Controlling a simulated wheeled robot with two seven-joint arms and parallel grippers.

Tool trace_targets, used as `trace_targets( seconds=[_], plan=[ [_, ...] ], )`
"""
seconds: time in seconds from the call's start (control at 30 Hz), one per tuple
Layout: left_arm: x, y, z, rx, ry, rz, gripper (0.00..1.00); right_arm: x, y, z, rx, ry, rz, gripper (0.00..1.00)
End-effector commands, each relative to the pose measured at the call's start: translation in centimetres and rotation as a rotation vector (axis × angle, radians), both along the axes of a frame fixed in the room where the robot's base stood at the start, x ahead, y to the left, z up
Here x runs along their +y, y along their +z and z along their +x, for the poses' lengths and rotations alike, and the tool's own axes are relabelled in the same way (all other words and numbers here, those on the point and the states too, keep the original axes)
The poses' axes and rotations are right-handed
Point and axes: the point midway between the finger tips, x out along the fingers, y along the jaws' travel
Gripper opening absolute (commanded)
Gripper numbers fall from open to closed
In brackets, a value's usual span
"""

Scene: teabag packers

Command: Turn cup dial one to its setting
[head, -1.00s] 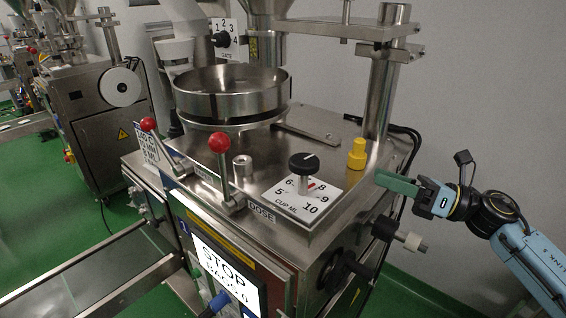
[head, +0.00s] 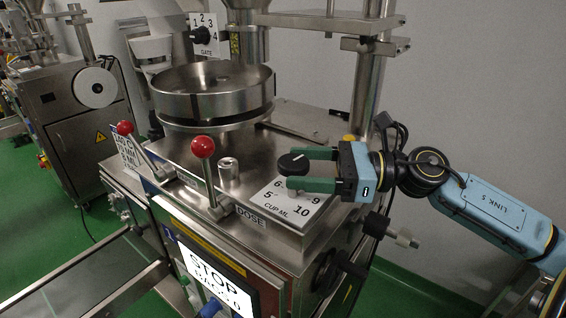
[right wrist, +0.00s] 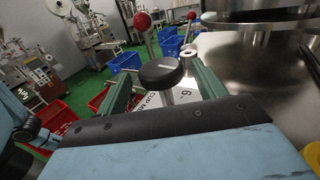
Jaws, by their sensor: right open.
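The cup dial is a black round knob (head: 293,164) on a metal post above a white plate marked CUP ML (head: 272,207), with numbers such as 5, 6, 9 and 10. My right gripper (head: 300,168) is open, its two green fingers level with the knob, one on each side. In the right wrist view the knob (right wrist: 160,74) sits between the open fingers, with gaps to both. The gripper hides part of the scale and its 8. My left gripper is not in view.
Two red-balled levers (head: 202,147) (head: 125,128) and a short metal post (head: 229,172) stand left of the dial. A round steel pan (head: 213,95) is behind. A yellow part (head: 349,138) is half hidden behind my gripper.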

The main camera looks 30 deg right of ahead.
Motion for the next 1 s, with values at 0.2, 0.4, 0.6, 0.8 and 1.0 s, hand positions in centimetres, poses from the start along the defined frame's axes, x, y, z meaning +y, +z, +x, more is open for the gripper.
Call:
trace_targets(
  seconds=[0.2, 0.4, 0.6, 0.8, 1.0],
  plan=[
    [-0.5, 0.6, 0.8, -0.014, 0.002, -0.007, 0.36, 1.8, 0.2, 1.4, -0.002, -0.001, 0.000, 0.69],
    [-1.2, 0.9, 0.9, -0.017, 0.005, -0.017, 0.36, 2.7, 0.1, 2.1, -0.002, -0.002, -0.001, 0.69],
    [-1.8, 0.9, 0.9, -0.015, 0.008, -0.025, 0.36, 3.0, 0.0, 2.3, 0.000, -0.002, -0.001, 0.69],
    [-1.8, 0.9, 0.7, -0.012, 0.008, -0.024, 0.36, 3.0, 0.0, 2.3, 0.000, -0.002, -0.001, 0.69],
    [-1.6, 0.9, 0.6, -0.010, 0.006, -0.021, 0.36, 3.0, 0.0, 2.3, 0.001, -0.002, -0.001, 0.44]
  ],
)
